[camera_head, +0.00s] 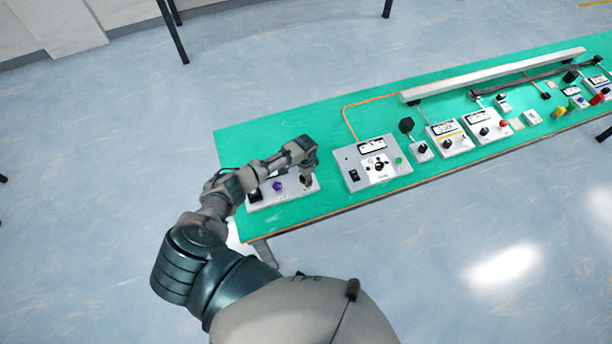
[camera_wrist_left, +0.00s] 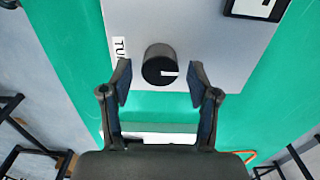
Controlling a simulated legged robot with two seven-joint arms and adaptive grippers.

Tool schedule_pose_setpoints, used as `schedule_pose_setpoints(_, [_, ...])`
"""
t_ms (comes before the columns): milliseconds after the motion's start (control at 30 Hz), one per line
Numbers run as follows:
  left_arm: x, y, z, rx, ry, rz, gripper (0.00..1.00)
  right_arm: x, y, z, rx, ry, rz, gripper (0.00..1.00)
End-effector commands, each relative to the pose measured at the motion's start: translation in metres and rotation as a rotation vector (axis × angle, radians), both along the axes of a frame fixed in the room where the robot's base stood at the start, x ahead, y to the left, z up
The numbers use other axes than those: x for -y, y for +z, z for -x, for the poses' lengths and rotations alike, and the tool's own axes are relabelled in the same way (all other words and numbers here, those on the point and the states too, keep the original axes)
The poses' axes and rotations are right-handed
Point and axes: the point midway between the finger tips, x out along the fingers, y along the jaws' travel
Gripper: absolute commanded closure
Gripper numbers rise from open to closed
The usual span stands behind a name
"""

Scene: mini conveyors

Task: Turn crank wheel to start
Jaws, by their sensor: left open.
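A black round knob (camera_wrist_left: 159,65) with a white line on its face stands on a light grey control box (camera_wrist_left: 225,55) in the left wrist view. A label beside it begins "TU"; the rest is hidden. My left gripper (camera_wrist_left: 160,82) is open, with one finger on each side of the knob and a gap on both sides. In the head view my left gripper (camera_head: 307,178) is over the right end of this grey box (camera_head: 262,203), and it hides the knob there. No spoked crank wheel can be made out. My right gripper is not in view.
The box also carries a purple button (camera_head: 278,187). A larger grey panel (camera_head: 400,178) stands close to its right. Several more control boxes and a long white rail (camera_head: 495,75) lie along the green table (camera_head: 250,140). The table's left end behind my gripper is clear.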

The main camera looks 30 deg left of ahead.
Motion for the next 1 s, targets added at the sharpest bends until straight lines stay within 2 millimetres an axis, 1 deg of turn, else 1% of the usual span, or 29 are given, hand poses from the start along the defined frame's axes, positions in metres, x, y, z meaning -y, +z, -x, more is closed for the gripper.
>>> schedule_pose_setpoints(67, [0.000,0.007,-0.001,0.001,0.000,0.000,0.39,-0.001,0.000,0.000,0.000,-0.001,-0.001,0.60])
schedule_pose_setpoints(167, [-0.001,0.024,-0.001,0.003,-0.001,-0.001,0.39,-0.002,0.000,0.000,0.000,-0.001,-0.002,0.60])
schedule_pose_setpoints(400, [0.000,0.078,-0.003,0.002,-0.001,0.001,0.39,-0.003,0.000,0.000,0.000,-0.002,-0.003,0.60])
schedule_pose_setpoints(500, [0.001,0.096,-0.003,0.004,-0.002,0.000,0.39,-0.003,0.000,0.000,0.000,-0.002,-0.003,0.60])
schedule_pose_setpoints(600, [0.001,0.108,-0.003,0.001,-0.001,0.001,0.39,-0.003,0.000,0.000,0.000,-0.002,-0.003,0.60])
schedule_pose_setpoints(767, [0.001,0.116,-0.003,-0.001,0.000,0.000,0.39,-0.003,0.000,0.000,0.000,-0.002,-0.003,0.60])
schedule_pose_setpoints(1000, [0.001,0.116,-0.003,-0.001,0.000,0.001,0.39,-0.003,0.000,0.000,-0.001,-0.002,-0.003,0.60])
